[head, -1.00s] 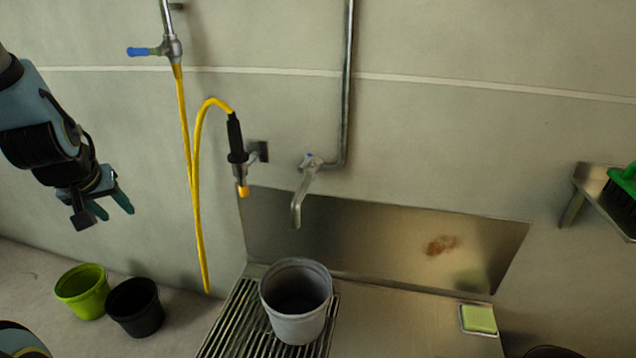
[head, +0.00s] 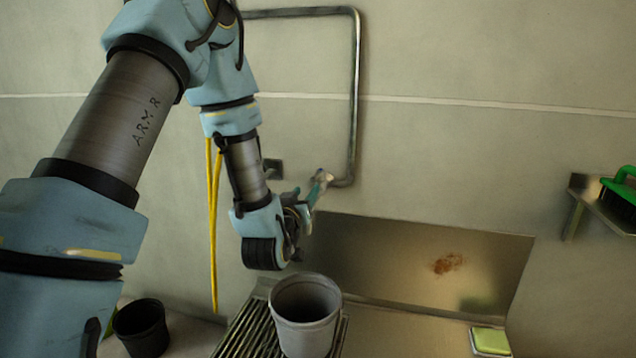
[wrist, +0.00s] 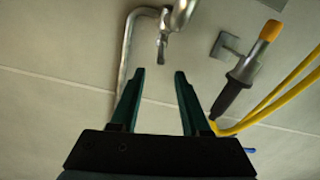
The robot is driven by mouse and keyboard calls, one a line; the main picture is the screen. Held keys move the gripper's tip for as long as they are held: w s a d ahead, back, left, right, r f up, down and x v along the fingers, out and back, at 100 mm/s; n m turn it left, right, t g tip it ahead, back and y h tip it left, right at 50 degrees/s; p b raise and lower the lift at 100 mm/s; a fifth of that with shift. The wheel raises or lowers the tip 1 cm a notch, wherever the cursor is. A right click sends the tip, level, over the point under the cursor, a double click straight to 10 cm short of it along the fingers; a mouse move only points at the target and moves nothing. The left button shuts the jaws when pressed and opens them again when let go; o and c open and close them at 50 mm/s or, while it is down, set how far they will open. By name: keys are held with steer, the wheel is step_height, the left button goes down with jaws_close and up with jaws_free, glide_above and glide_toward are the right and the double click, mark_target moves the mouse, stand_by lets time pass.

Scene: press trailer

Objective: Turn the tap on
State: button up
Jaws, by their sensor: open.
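The metal wall tap (head: 326,176) sits at the foot of the bent pipe, partly hidden by my gripper in the head view. In the wrist view the tap (wrist: 178,14) is at the top, with its short lever (wrist: 162,48) pointing down the picture. My gripper (wrist: 159,73) is open and empty. Its two teal fingers point at the tap, and the lever lies just beyond the tips, roughly in line with the gap. In the head view my gripper (head: 312,191) is close by the tap; whether it touches cannot be told.
A grey bucket (head: 305,312) stands on the drain grate (head: 237,336) below. A black pot (head: 141,328) is at lower left, a sponge (head: 490,341) and shelf (head: 590,200) at right.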

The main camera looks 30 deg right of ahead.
mark_target(312, 181)
steer(key=p+x, duration=0.1)
steer(key=x, duration=0.8)
steer(key=shift+w, duration=0.1)
jaws_close()
stand_by(1.2)
